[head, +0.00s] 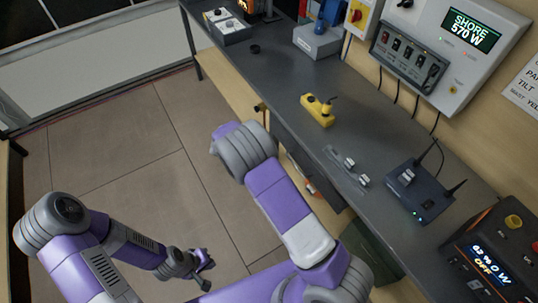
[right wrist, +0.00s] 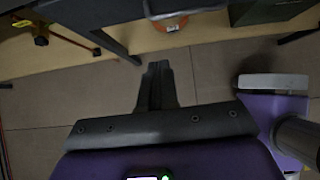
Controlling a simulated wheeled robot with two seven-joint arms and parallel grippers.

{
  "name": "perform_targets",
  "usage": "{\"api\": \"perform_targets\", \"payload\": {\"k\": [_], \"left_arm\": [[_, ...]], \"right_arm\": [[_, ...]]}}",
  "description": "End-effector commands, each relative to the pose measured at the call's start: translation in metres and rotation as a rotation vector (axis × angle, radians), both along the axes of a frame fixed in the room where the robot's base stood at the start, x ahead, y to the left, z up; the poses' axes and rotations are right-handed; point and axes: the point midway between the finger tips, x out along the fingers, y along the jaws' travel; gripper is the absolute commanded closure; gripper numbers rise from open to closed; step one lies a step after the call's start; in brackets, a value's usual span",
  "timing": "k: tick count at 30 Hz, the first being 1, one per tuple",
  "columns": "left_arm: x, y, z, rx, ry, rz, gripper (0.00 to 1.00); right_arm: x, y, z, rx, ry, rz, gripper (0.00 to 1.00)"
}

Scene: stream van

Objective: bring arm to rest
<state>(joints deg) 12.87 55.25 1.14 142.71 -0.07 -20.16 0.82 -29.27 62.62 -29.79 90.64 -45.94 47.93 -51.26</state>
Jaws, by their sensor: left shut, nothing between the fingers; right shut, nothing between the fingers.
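My left arm, purple and grey, reaches in from the lower left of the head view. Its small dark left gripper (head: 204,263) is shut and empty above the floor, left of my right arm. My right arm (head: 272,194) rises from the bottom beside the bench front, its bent joint near the bench edge. My right gripper is hidden in the head view. In the right wrist view the right gripper (right wrist: 157,82) has its dark fingers together with nothing between them, in front of the tiled floor.
A grey bench (head: 285,82) runs along the right wall. On it are a yellow device (head: 318,110), a router (head: 420,191) with antennas and a power unit (head: 495,255). A green box (head: 369,252) is below the bench. The tiled floor (head: 115,145) at left is clear.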

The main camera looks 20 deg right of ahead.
Motion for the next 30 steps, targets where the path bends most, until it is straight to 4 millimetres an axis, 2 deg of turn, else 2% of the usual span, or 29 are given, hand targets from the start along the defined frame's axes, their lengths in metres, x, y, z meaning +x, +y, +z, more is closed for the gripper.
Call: {"api": "perform_targets", "payload": {"k": [3,11,13,15,17,20,21,24,27,30], "left_arm": [[0.0,0.0,0.002,0.0,0.0,0.0,1.0],[0.0,0.0,0.002,0.0,0.0,0.0,1.0],[0.0,0.0,0.002,0.0,0.0,0.0,1.0],[0.0,0.0,0.002,0.0,0.0,0.0,1.0],[0.0,0.0,0.002,0.0,0.0,0.0,1.0],[0.0,0.0,0.002,0.0,0.0,0.0,1.0],[0.0,0.0,0.002,0.0,0.0,0.0,1.0],[0.0,0.0,0.002,0.0,0.0,0.0,1.0],[0.0,0.0,0.002,0.0,0.0,0.0,1.0],[0.0,0.0,0.002,0.0,0.0,0.0,1.0]], "right_arm": [[-0.001,0.006,0.007,0.001,-0.001,0.001,1.0],[-0.002,0.007,0.008,0.002,0.001,-0.001,1.0],[-0.005,0.007,0.003,0.018,0.003,-0.013,1.0],[-0.016,0.006,-0.011,0.066,0.007,-0.056,1.0],[-0.034,0.007,-0.032,0.14,0.011,-0.123,1.0],[-0.081,0.017,-0.077,0.328,0.012,-0.331,1.0],[-0.104,0.025,-0.095,0.418,0.006,-0.453,1.0],[-0.159,0.052,-0.124,0.614,-0.025,-0.806,1.0],[-0.201,0.077,-0.132,0.746,-0.075,-1.173,1.0],[-0.23,0.093,-0.129,0.81,-0.136,-1.508,1.0]]}}
